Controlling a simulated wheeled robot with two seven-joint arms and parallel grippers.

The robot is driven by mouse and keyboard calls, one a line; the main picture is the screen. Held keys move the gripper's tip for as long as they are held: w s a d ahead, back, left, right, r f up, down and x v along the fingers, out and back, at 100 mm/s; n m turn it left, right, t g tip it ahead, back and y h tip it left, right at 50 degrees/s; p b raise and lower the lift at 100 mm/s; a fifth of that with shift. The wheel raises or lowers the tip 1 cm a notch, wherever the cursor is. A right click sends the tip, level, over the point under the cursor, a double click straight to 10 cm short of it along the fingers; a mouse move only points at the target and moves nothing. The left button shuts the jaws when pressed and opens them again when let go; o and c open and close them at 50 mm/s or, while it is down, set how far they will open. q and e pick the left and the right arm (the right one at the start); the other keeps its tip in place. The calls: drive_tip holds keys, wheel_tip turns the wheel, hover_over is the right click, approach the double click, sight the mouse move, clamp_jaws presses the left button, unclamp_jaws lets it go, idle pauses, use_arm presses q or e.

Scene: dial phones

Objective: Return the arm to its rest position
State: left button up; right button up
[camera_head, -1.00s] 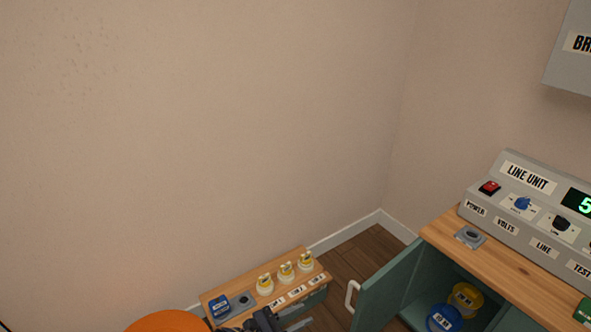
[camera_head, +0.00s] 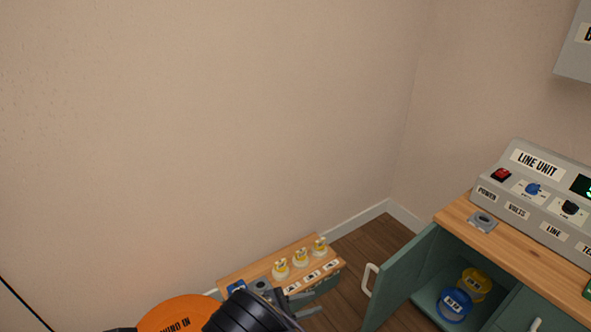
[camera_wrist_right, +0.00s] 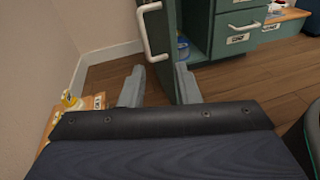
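My right arm comes up from the bottom of the head view, its dark wrist in front of the small wooden shelf. Its gripper (camera_head: 303,303) shows there only in part, beside the shelf's right end. In the right wrist view my right gripper (camera_wrist_right: 160,87) has its two grey fingers well apart, with nothing between them but floor and the green door edge behind. My left gripper does not show in either view.
The small shelf (camera_head: 260,271) carries several white-and-yellow pieces. A green cabinet door (camera_head: 400,278) stands open beside my right gripper; blue (camera_head: 454,306) and yellow rolls lie inside. The line unit (camera_head: 540,200) sits on the cabinet top. An orange disc (camera_head: 170,316) is at lower left.

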drive_tip(key=s+d+r+m+g+y, duration=0.4)
drive_tip(key=d+r+m+y, duration=0.1)
drive_tip(key=d+r+m, duration=0.15)
drive_tip(key=s+d+r+m+g+y, duration=0.3)
drive_tip(key=d+r+m+g+y, duration=0.15)
drive_tip(key=d+r+y, duration=0.2)
drive_tip(key=s+d+r+m+t+y, duration=0.2)
drive_tip(key=s+r+m+t+y, duration=0.2)
drive_tip(key=s+m, duration=0.3)
drive_tip(key=s+d+r+m+t+y, duration=0.3)
drive_tip(key=s+r+m+t+y, duration=0.15)
drive_tip(key=s, duration=0.35)
wheel_tip(320, 180, up, 38)
drive_tip(key=h+p, duration=0.1)
drive_tip(key=p, duration=3.7)
drive_tip(key=shift+s+a+r+m+g, duration=0.2)
drive_tip(key=shift+a+m+g, duration=0.05)
drive_tip(key=shift+m+g, duration=0.1)
